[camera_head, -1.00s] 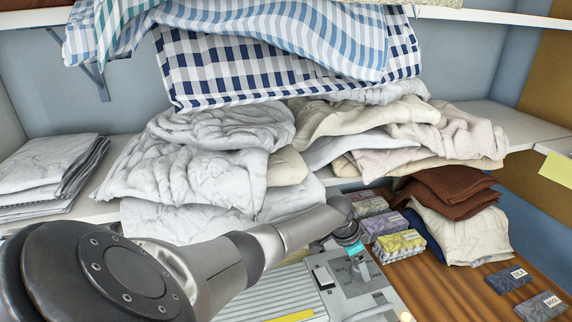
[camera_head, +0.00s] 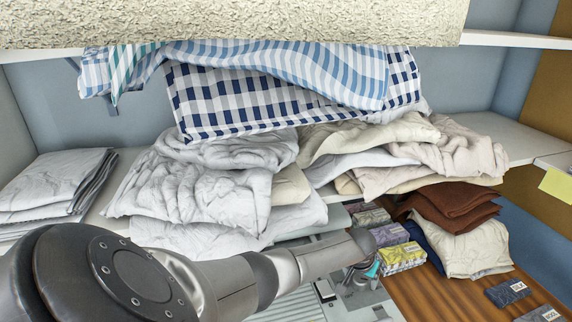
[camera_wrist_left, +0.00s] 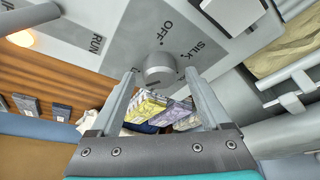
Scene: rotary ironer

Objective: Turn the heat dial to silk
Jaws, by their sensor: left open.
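The heat dial (camera_wrist_left: 160,68) is a round grey knob on the light grey panel of the ironer (camera_wrist_left: 125,25). OFF is printed above it and SILK to its upper right in the left wrist view. The dial's pointer is not clear. My left gripper (camera_wrist_left: 160,76) is open, with one fingertip on each side of the dial. I cannot tell whether either finger touches it. In the head view my left gripper (camera_head: 371,269) is small, over the ironer's panel (camera_head: 352,298), and the arm and gripper hide the dial. My right gripper is out of view.
A lamp (camera_wrist_left: 22,38) and the word RUN are left on the panel in the wrist view. Several wrapped packs (camera_head: 402,257) and brown folded cloths (camera_head: 450,205) lie right of the gripper on a wooden top (camera_head: 450,290). Piled white linen (camera_head: 190,190) is behind the arm.

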